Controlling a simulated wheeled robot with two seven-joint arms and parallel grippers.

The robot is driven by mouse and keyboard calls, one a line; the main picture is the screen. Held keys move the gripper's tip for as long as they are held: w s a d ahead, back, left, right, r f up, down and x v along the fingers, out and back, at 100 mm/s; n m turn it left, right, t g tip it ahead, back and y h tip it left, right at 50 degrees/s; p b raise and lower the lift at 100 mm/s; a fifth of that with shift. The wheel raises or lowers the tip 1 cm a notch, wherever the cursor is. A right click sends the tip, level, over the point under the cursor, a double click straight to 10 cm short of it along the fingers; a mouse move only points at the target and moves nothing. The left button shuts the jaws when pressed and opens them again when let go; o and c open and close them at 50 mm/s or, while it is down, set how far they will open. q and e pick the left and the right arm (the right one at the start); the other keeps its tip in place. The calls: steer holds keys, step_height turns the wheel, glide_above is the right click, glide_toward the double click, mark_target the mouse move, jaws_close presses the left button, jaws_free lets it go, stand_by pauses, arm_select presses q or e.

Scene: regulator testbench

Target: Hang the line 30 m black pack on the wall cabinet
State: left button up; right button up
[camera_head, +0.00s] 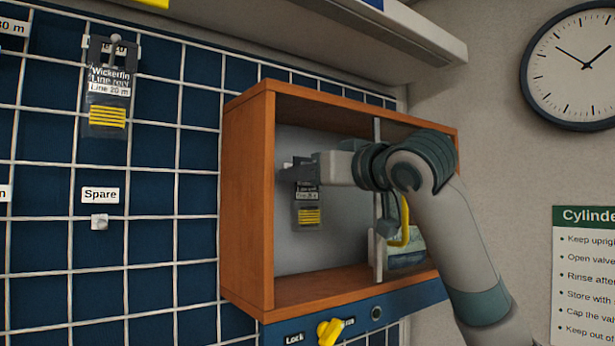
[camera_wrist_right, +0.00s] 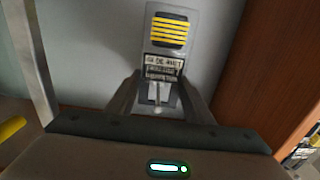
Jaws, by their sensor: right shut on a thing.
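The wall cabinet (camera_head: 247,190) is an open-fronted orange-brown wooden box with a grey back and an upright divider. A small pack (camera_head: 308,213) with a black-and-white label and yellow line bands is inside its left compartment, in front of the back panel. My right gripper (camera_head: 298,170) is shut on the top of this pack. In the right wrist view the pack (camera_wrist_right: 165,50) shows upside down between the fingers (camera_wrist_right: 158,95); its small label is hard to read. I cannot tell whether a hook bears the pack. My left gripper is not in view.
A similar pack (camera_head: 108,100) labelled Line 20 m hangs on the wall grid at left, above an empty-looking "Spare" peg (camera_head: 99,221). The cabinet's divider (camera_head: 378,240) stands close to my right arm. A yellow hooked item (camera_head: 405,230) is right of it. A yellow knob (camera_head: 331,331) sits below.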

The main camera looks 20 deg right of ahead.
steer(key=o, duration=1.2)
steer(key=shift+s, duration=0.15)
steer(key=b+v, duration=0.9)
steer(key=v, duration=0.8)
steer(key=shift+s+r, duration=0.1)
